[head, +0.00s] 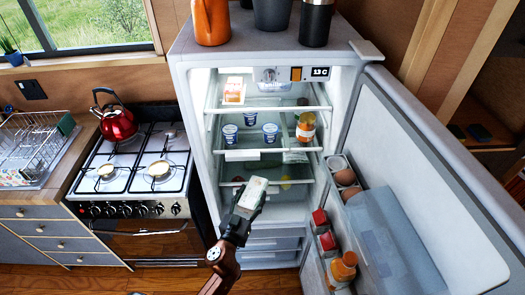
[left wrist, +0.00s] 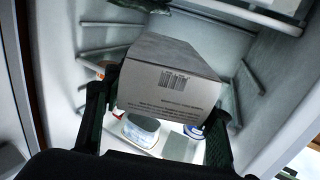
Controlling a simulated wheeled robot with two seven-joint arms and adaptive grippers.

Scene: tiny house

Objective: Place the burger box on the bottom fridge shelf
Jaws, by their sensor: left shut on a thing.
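The burger box (head: 252,190) is a small pale box held in front of the open fridge (head: 185,85), at about the height of its bottom shelf (head: 227,190). My left gripper (head: 247,203) is shut on it. In the left wrist view the box (left wrist: 170,85) shows a white side with a barcode and printed text, between the two dark fingers of my left gripper (left wrist: 163,115). The box hides part of the bottom shelf and the things behind it. My right gripper is not in view.
The fridge door (head: 430,190) stands open at the right, with eggs (head: 345,177) and red-capped bottles (head: 343,268) in its racks. Blue-and-white tubs (head: 270,132) and a jar (head: 306,125) stand on the middle shelf. A stove (head: 135,165) is at the left.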

